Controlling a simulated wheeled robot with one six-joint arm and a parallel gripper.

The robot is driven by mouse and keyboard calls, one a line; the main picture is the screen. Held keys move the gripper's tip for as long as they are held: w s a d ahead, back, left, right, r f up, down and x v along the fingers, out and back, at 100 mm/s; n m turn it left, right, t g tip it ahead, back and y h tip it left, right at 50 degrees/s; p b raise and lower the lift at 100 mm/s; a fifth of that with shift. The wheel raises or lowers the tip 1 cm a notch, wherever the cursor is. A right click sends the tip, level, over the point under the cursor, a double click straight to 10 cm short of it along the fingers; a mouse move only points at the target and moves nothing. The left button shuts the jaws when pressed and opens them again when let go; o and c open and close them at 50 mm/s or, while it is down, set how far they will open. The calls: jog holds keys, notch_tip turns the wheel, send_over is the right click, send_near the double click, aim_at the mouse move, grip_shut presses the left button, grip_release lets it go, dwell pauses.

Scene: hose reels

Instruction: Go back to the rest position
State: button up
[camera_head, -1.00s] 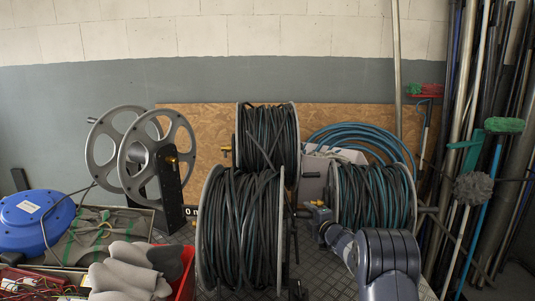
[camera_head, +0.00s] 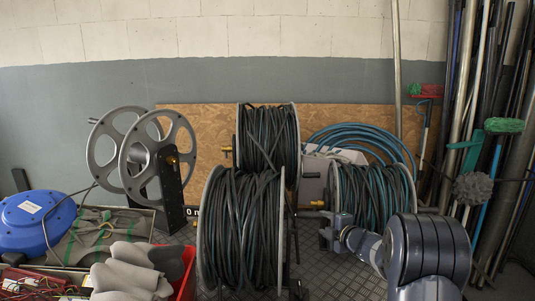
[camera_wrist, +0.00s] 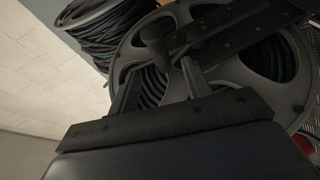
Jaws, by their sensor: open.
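My gripper (camera_head: 337,222) is in the middle right of the head view, in front of the right-hand hose reel (camera_head: 375,197), with my grey arm reaching in from the lower right. In the wrist view my gripper's two fingers (camera_wrist: 160,78) are apart, and I see nothing held between them. A grey reel flange (camera_wrist: 245,60) with large cut-outs fills the view beyond them. A dark knob-like handle (camera_wrist: 154,42) stands out near the fingers; I cannot tell whether they touch it.
A large front reel (camera_head: 240,225) stands left of my gripper, with another reel (camera_head: 268,135) behind it. An empty grey reel (camera_head: 150,160), a blue case (camera_head: 35,220) and a red bin (camera_head: 185,270) are further left. Poles (camera_head: 465,130) crowd the right side.

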aim_at(309, 214)
jog(key=p+x, duration=0.2)
jog(key=x, duration=0.8)
jog(key=shift+w+a+f+p, duration=0.15)
jog(key=shift+w+a+p, duration=0.1)
jog(key=shift+w+p, duration=0.1)
jog(key=shift+d, duration=0.1)
